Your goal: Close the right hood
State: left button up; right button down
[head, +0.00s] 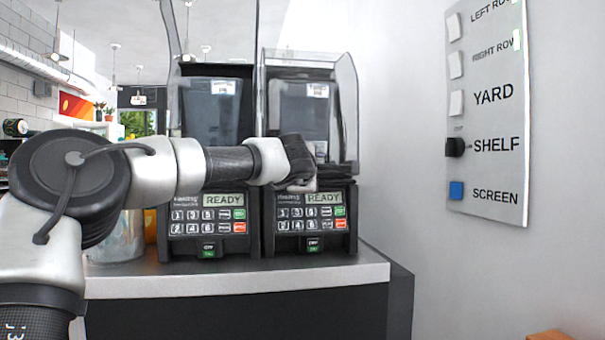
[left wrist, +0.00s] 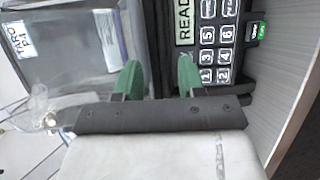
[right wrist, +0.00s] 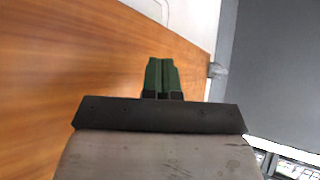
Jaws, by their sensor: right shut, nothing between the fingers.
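The right hood (head: 346,110) is a clear smoky cover on the right machine (head: 312,245). It looks lowered around the container, with its lower edge just above the keypad. My left gripper (head: 303,180) is at the front of this machine, by the hood's lower edge; the arm and hand hide part of it. In the left wrist view the green fingers (left wrist: 158,78) are apart, with the clear hood (left wrist: 60,60) to the left and the keypad (left wrist: 215,45) to the right. Contact is unclear. My right gripper (right wrist: 161,78) is shut and empty, outside the head view.
The left machine (head: 208,245) stands close beside, its clear hood (head: 212,30) raised. Both stand on a dark counter with a pale front edge (head: 240,281). A wall panel with buttons (head: 487,100) is at right. A wooden surface (right wrist: 80,60) is near my right gripper.

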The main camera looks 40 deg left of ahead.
pick_arm(q)
jog(key=v, duration=0.7)
jog(key=shift+r+b, duration=0.2)
jog(key=shift+b, duration=0.1)
pick_arm(e)
jog(key=w+r+t, duration=0.1)
jog(key=w+a+r+t+y, duration=0.1)
jog(key=t, duration=0.1)
jog(key=shift+w+a+r, duration=0.1)
jog(key=shift+w+r, duration=0.15)
jog(key=shift+r, duration=0.1)
pick_arm(q)
jog(key=shift+a, duration=0.1)
jog(key=shift+s, duration=0.1)
pick_arm(e)
jog(key=shift+s, duration=0.1)
